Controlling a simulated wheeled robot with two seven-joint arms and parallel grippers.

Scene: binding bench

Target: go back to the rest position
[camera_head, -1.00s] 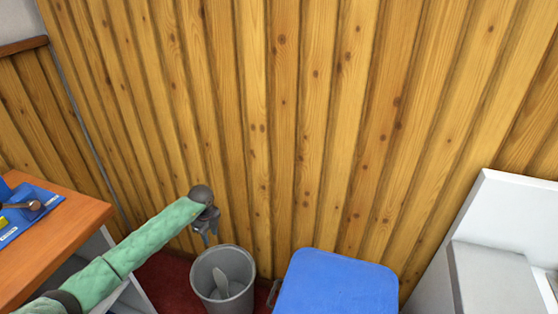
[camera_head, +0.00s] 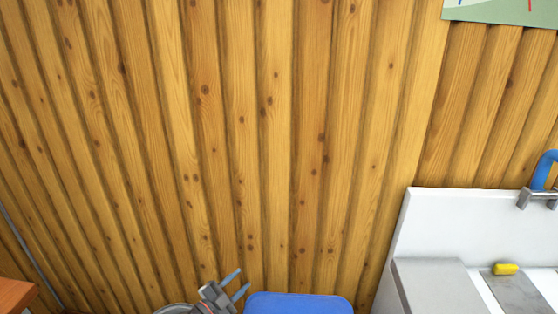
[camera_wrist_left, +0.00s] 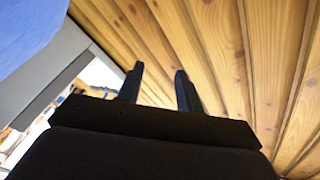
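My left gripper (camera_head: 237,281) shows at the bottom edge of the head view, in front of the wooden wall. Its two fingers point up and to the right, spread apart with nothing between them. The left wrist view also shows the two dark fingers (camera_wrist_left: 159,78) apart and empty, with wood planks beyond them. My right gripper is in neither view.
A white unit (camera_head: 440,222) stands right, with a yellow block (camera_head: 505,269) and a blue curved tap (camera_head: 544,168). An orange tabletop corner (camera_head: 14,294) is at left.

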